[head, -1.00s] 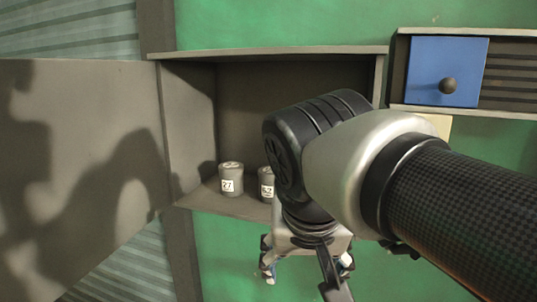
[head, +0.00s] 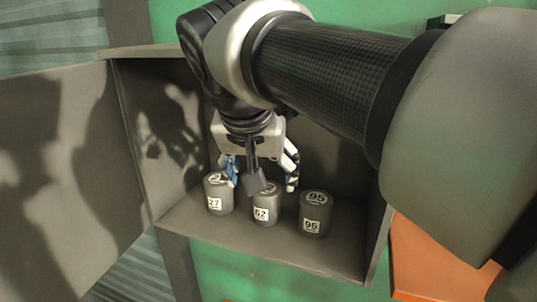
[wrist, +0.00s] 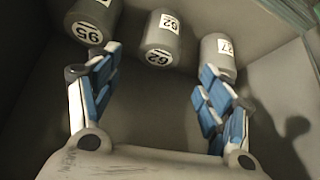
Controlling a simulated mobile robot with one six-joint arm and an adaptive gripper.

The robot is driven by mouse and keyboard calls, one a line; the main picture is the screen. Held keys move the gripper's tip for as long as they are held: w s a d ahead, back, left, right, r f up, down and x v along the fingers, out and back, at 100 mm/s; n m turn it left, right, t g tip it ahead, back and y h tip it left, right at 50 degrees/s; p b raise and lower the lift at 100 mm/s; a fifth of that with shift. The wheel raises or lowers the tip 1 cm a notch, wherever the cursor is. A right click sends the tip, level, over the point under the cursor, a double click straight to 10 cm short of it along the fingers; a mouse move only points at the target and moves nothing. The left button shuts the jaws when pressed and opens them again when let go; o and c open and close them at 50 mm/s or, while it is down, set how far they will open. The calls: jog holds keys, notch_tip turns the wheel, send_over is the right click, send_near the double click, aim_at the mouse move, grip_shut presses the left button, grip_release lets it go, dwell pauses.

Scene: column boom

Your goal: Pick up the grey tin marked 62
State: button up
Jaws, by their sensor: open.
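The grey tin marked 62 (head: 265,209) stands upright on the cabinet floor, in the middle of a row of three. In the wrist view the tin marked 62 (wrist: 161,42) shows just beyond the gap between the fingertips. My gripper (head: 262,176) is open and empty, with its blue-and-white fingers spread to either side of that tin's top in the head view. It also shows in the wrist view (wrist: 160,66). A dark part of my gripper covers a bit of the tin's lid in the head view. I see no contact with the tin.
Grey tin 27 (head: 219,196) stands close on the left, near one finger; grey tin 95 (head: 314,215) stands on the right. The open grey cabinet (head: 330,257) has walls around them, with its door (head: 60,170) swung left. An orange panel (head: 430,262) is at lower right.

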aim_at(266, 194)
jog(key=x, duration=1)
jog(key=shift+s+f+p, duration=0.1)
jog(key=shift+s+p, duration=0.05)
jog(key=shift+p, duration=0.15)
jog(key=shift+s, duration=0.1)
jog(key=shift+c, duration=0.4)
jog(key=c, duration=1.2)
jog(key=shift+c, duration=0.4)
